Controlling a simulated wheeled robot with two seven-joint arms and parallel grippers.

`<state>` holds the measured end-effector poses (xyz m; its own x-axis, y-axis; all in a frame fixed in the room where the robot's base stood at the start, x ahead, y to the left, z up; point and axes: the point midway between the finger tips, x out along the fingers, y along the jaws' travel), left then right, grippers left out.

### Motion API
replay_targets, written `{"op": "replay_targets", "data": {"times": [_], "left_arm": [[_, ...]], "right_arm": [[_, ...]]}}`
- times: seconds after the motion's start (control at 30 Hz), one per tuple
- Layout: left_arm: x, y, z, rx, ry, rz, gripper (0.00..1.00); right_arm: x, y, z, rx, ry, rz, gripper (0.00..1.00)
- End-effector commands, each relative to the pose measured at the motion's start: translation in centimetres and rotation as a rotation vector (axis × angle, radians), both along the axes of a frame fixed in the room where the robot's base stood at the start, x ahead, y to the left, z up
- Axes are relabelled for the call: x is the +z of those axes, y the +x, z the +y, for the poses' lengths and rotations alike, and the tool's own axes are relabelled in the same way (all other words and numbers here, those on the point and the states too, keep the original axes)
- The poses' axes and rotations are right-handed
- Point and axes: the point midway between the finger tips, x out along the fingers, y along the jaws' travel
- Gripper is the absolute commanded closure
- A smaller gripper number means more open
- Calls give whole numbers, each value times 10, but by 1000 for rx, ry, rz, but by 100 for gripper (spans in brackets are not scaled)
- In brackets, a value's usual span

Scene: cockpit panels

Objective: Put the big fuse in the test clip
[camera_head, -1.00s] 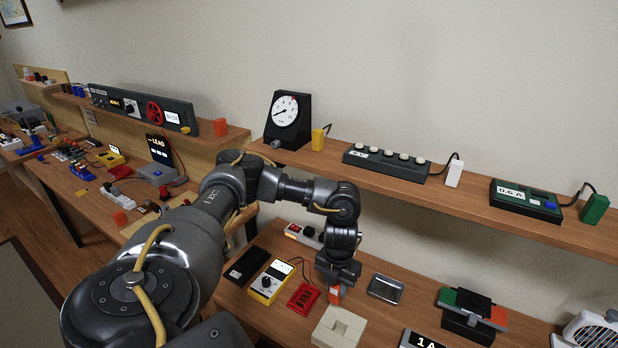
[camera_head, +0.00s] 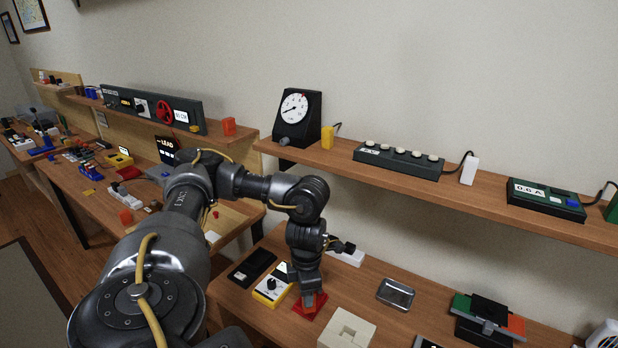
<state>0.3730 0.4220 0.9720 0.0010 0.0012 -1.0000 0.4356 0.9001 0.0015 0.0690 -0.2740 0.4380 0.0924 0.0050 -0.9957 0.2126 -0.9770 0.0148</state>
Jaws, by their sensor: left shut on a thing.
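A red block (camera_head: 300,311) with dark slots, which seems to be the test clip, lies on the front bench just right of a yellow meter (camera_head: 272,287). My left gripper (camera_head: 312,299) points down over this block and is shut. The held piece is mostly hidden by the fingers; it appears to be the big fuse, with only a small reddish bit near the fingertips. I cannot tell whether it touches the block. My right gripper is not in view.
A cream slotted block (camera_head: 345,330) stands right of the red block, with a metal tray (camera_head: 396,294) behind it. A black flat case (camera_head: 252,269) lies left of the meter. A black stand with green and orange sides (camera_head: 485,318) is farther right. A shelf (camera_head: 400,182) runs above.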

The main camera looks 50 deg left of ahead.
Motion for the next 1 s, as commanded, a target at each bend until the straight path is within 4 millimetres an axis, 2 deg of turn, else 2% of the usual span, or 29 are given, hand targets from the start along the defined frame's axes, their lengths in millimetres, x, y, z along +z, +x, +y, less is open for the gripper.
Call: {"op": "replay_targets", "data": {"times": [0.03, 0.2, 0.27, 0.4, 0.77, 1.0], "left_arm": [[-11, 8, 11, 11, 1, 3, 93], [-35, 36, 43, 10, 0, 4, 93], [-49, 42, 50, 8, -1, 5, 93], [-65, 54, 64, 6, 1, 4, 93], [-79, 64, 73, 3, 0, 2, 93], [-109, 65, 75, 1, 0, 4, 93]], "right_arm": [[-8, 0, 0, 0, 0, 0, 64], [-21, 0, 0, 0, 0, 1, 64], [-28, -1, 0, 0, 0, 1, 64], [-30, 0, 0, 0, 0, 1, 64], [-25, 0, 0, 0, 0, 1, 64], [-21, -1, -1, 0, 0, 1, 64]]}}
